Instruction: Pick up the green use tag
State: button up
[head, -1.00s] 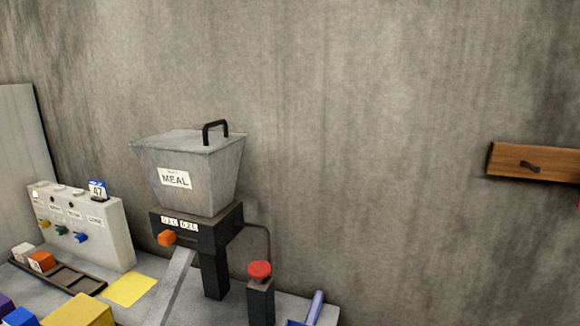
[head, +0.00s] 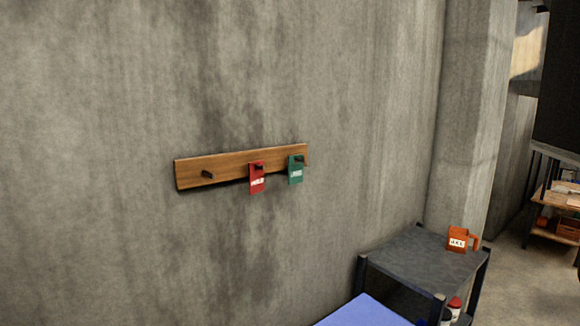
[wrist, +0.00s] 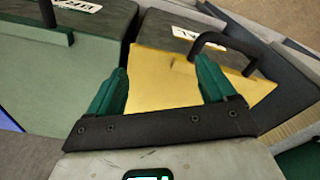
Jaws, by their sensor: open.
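The green use tag (head: 296,170) hangs from the right peg of a wooden rack (head: 225,167) on the concrete wall in the head view. A red tag marked HOLD (head: 257,178) hangs on the middle peg, just left of the green one. The left peg is bare. My gripper (wrist: 160,80) shows only in the wrist view. Its two green fingers are apart with nothing held between them. The green tag does not show in the wrist view, so its distance from my gripper cannot be told.
In the wrist view, a green-topped bin (wrist: 60,85) and a yellow-topped bin (wrist: 170,85), both with dark handles, lie beyond the fingers. The wall around the rack is clear.

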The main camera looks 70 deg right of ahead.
aim_at(295, 169)
jog(key=z, duration=1.25)
